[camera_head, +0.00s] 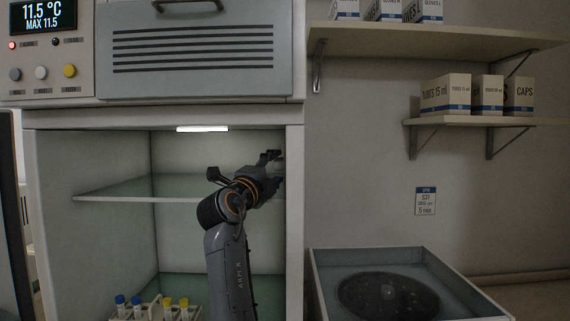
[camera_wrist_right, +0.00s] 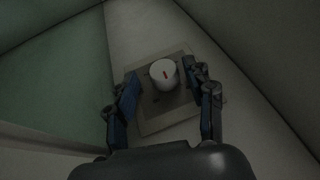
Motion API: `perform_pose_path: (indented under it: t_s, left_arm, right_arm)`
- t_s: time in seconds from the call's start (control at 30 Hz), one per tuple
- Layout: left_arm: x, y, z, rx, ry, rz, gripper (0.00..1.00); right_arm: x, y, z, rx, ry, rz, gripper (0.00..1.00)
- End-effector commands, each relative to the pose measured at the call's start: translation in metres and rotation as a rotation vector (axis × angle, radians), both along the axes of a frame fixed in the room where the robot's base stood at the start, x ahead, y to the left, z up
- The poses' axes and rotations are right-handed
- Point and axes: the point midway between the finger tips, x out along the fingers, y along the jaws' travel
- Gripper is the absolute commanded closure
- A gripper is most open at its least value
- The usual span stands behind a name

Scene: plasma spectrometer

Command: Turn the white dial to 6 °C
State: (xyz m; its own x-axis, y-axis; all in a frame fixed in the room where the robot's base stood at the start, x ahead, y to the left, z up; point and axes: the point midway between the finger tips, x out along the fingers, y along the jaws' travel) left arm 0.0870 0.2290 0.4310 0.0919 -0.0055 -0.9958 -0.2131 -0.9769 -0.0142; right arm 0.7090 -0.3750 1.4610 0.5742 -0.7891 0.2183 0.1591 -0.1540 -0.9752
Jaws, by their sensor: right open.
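The white dial (camera_wrist_right: 164,74) is a short white cylinder with a red mark, on a square grey plate (camera_wrist_right: 150,118) in the right wrist view. In the head view my right gripper (camera_head: 275,164) is inside the open cabinet, at its right inner wall, and hides most of that spot. In the right wrist view the right gripper (camera_wrist_right: 166,84) is open, with one finger on each side of the dial and gaps between. The display (camera_head: 42,15) reads 11.5 °C, MAX 11.5. My left gripper is out of view.
A glass shelf (camera_head: 130,198) crosses the cabinet near my right arm. A rack of capped tubes (camera_head: 150,312) stands below. Grey, white (camera_head: 41,73) and yellow knobs sit on the upper left panel. An open-topped bin (camera_head: 470,300) holding a dark disc is at right.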

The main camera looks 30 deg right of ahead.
Motion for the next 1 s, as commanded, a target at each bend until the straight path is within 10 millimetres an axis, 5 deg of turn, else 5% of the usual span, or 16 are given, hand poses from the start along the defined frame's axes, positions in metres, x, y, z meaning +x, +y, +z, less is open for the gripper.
perform_pose_path:
  t_s: [0.33, 0.6, 0.77, 1.0]
  left_arm:
    - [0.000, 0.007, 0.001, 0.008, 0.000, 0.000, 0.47]
    - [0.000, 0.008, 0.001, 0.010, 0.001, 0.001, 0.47]
    - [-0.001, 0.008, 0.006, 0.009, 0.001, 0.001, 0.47]
    - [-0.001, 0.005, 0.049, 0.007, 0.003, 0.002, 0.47]
  right_arm:
    - [0.001, 0.002, 0.000, -0.002, 0.000, 0.001, 0.47]
    - [0.001, 0.002, 0.000, -0.001, 0.001, 0.000, 1.00]
    - [0.001, 0.002, 0.004, 0.013, 0.018, -0.001, 1.00]
    - [0.000, 0.002, 0.018, 0.141, 0.225, 0.001, 1.00]
